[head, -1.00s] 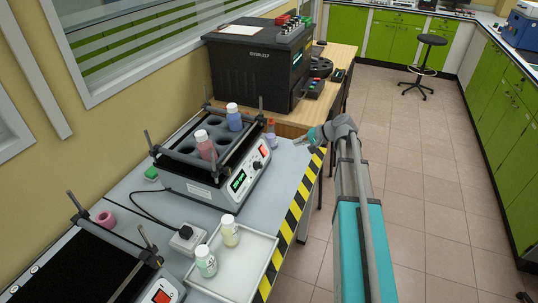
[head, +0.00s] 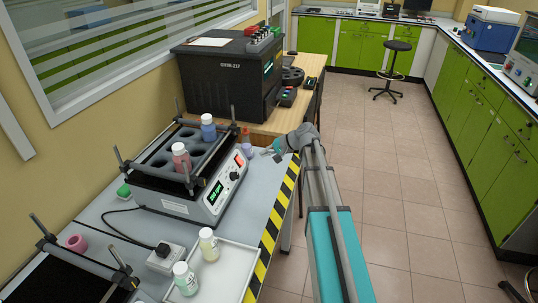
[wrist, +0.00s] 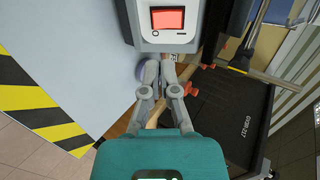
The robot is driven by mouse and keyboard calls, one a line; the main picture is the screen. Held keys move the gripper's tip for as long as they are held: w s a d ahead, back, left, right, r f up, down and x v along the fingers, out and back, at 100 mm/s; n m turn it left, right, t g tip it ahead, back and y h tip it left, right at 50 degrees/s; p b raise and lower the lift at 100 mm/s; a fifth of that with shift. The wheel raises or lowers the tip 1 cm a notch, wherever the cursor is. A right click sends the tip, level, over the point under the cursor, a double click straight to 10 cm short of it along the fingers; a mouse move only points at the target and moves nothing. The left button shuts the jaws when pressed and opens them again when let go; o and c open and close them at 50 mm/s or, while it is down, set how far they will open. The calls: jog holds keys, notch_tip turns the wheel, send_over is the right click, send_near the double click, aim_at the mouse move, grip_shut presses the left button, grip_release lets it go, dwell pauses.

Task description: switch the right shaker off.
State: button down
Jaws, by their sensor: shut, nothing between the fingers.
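The right shaker (head: 190,206) stands on the grey bench and carries a red bottle (head: 181,158) and a blue bottle (head: 208,128) in its rack. Its green display (head: 216,192) is lit. Its red rocker switch (head: 240,160) is lit at the far end of the front panel. The switch also shows large in the wrist view (wrist: 168,20), with a round mark and a line mark below it. My gripper (wrist: 160,60) is shut and empty, its fingertips just short of the panel edge below the switch. In the head view my gripper (head: 272,151) is beside the shaker's far end, apart from it.
A purple-capped item (head: 247,150) stands between my gripper and the shaker. A black analyser (head: 228,80) stands beyond on a wooden table. A white tray (head: 222,272) with two bottles and another shaker (head: 70,275) are nearer.

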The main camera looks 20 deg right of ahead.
aim_at(240, 159)
jog(key=b+x, duration=0.5)
jog(key=x, duration=0.4)
jog(key=shift+w+a+f, duration=0.1)
jog(key=shift+a+f, duration=0.05)
jog(key=shift+a, duration=0.15)
jog(key=shift+a+f, duration=0.1)
jog(key=shift+a, duration=0.1)
jog(key=shift+w+d, duration=0.1)
jog(key=shift+d, duration=0.15)
jog(key=shift+r+p, duration=0.7)
jog(key=shift+r, duration=0.15)
